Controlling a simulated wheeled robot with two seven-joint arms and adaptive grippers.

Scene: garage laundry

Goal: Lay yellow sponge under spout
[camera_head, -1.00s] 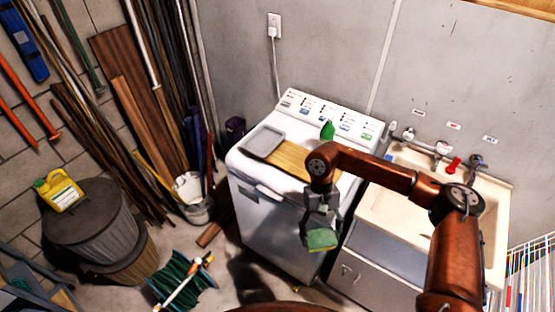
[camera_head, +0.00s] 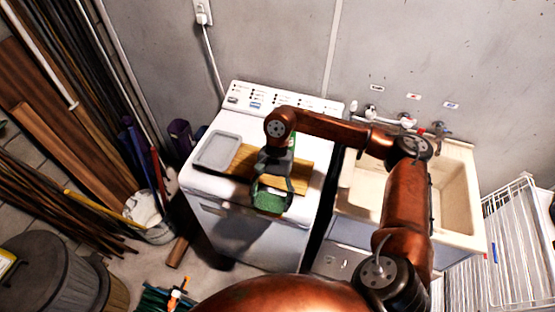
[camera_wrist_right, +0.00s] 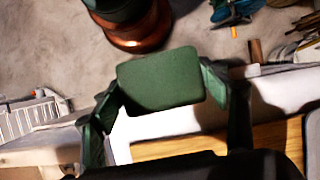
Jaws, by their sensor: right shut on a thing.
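My right gripper (camera_head: 272,192) is shut on a sponge (camera_head: 268,203), held at the front edge of the washing machine (camera_head: 235,240) in the head view. The sponge's visible face is green; a yellow side showed earlier. In the right wrist view the sponge (camera_wrist_right: 160,79) sits between the two fingers of my right gripper (camera_wrist_right: 160,90). The sink (camera_head: 455,200) is to the right of the machine. Taps with spouts (camera_head: 405,121) stand along its back edge, partly hidden by my right arm. My left gripper is not in view.
A wooden board (camera_head: 243,163) and a grey tray (camera_head: 216,150) lie on the washing machine. A white wire rack (camera_head: 515,225) stands right of the sink. A bucket (camera_head: 152,222) and leaning planks are at the left. The sink basin's visible part looks empty.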

